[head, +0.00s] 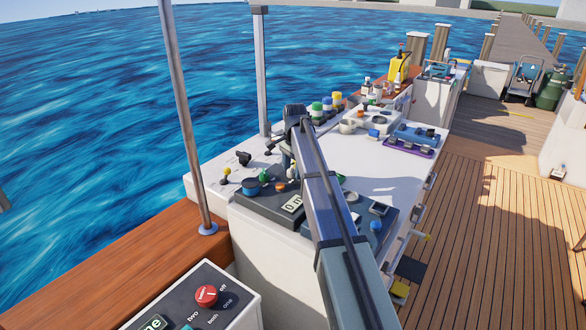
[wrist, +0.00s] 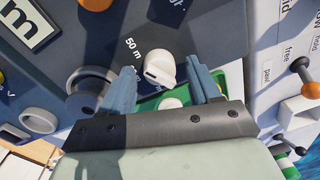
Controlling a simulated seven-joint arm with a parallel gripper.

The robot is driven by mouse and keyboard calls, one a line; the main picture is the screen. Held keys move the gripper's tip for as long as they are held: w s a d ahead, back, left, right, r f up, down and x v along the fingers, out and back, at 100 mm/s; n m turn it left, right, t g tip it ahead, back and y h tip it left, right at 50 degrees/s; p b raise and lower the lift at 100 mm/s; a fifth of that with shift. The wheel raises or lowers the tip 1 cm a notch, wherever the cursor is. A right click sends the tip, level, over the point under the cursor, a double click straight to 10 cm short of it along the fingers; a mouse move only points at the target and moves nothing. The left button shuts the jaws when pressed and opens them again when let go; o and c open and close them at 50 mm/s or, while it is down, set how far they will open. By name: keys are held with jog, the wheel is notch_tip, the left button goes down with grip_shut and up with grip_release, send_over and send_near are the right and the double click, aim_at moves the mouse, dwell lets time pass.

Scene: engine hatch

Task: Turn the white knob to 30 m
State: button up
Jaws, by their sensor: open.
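The white knob (wrist: 160,68) shows in the wrist view on a dark grey panel, with the printed label "50 m" beside it at its upper left. A small dark mark lies on the knob's left side. Other scale marks near it are hidden by the left finger, and I cannot read a 30 m mark. My gripper (wrist: 161,76) is open, one blue-grey finger on each side of the knob, with gaps showing. I cannot tell how deep the fingertips reach. In the head view my arm hides most of the knob's area.
In the wrist view a grey round knob (wrist: 88,92) sits left of the left finger, and an orange knob (wrist: 97,3) lies at the top edge. A lever with an orange ball (wrist: 303,65) stands at right. A green piece (wrist: 148,104) lies behind the fingers.

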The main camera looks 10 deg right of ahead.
jog(key=c, duration=1)
jog(key=shift+c, duration=0.2)
jog(key=shift+n, duration=0.3)
jog(key=n, duration=0.5)
jog(key=shift+w, duration=0.15)
jog(key=n, duration=0.6)
jog(key=shift+a+g, duration=0.15)
jog(key=shift+g, duration=0.15)
jog(key=o, duration=1)
